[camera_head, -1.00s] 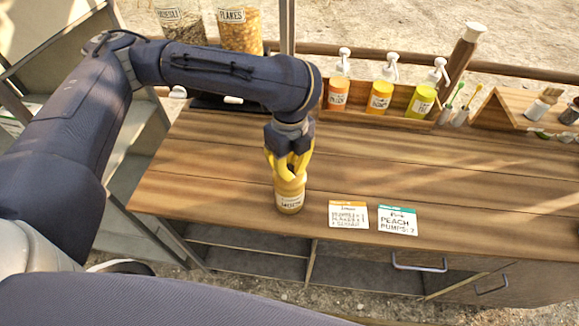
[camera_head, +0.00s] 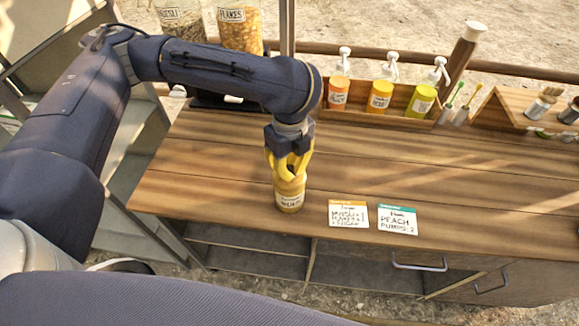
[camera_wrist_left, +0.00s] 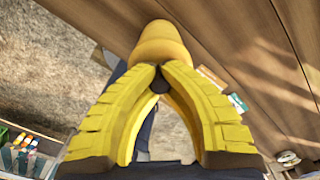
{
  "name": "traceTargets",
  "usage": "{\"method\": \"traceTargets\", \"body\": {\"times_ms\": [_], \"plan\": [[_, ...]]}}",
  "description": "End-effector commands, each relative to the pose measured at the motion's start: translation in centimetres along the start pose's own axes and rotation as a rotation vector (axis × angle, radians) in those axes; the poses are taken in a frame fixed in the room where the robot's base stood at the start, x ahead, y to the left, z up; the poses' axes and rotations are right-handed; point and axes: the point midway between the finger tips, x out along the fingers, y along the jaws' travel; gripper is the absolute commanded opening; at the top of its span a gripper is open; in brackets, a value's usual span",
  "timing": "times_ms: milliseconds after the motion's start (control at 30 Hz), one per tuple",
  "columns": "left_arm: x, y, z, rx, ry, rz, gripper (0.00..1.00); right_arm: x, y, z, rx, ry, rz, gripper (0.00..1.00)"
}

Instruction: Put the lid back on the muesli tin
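The small yellow tin (camera_head: 290,198), with a pale label too blurred to read surely, stands upright near the counter's front edge. My left gripper (camera_head: 288,173) points down over it, its yellow fingers bowed and their tips close together at the tin's top. In the left wrist view the fingertips (camera_wrist_left: 160,72) come together just in front of the rounded yellow tin (camera_wrist_left: 160,43), with a small dark bit between them. I cannot tell whether they grip a lid. No separate lid is clearly seen; the tin's rim is hidden. My right gripper is not in view.
Two cards (camera_head: 348,214) (camera_head: 397,219) lie right of the tin. Pump bottles (camera_head: 380,96) stand in a wooden rack (camera_head: 400,119) at the back. Large jars, including a flakes jar (camera_head: 240,32), stand back left. The counter's middle right (camera_head: 460,180) is clear.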

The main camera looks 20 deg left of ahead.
Motion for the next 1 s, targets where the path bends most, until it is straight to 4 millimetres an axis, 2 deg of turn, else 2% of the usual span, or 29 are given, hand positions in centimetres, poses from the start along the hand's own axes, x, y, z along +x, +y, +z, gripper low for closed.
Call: {"method": "traceTargets", "body": {"times_ms": [267, 300, 500, 667, 700, 867, 1000], "plan": [[0.00, -0.01, -0.02, 0.000, 0.000, 0.000, 0.00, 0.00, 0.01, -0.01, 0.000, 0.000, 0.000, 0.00], [0.00, -0.01, -0.02, 0.000, 0.000, 0.000, 0.07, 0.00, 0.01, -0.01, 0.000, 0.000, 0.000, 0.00], [-0.01, -0.01, -0.02, 0.000, 0.000, 0.000, 0.30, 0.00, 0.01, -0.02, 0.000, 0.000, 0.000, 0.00], [-0.01, -0.01, -0.02, 0.000, 0.000, 0.000, 0.31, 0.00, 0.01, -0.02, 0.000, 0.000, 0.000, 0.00], [0.00, -0.01, -0.02, 0.000, 0.000, 0.000, 0.37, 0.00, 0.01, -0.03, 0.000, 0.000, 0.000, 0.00], [0.00, -0.01, -0.02, 0.000, 0.000, 0.000, 0.56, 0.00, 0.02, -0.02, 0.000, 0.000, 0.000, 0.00], [-0.01, -0.01, -0.01, 0.000, 0.000, 0.000, 0.57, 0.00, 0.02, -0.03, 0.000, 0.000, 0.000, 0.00]]}}
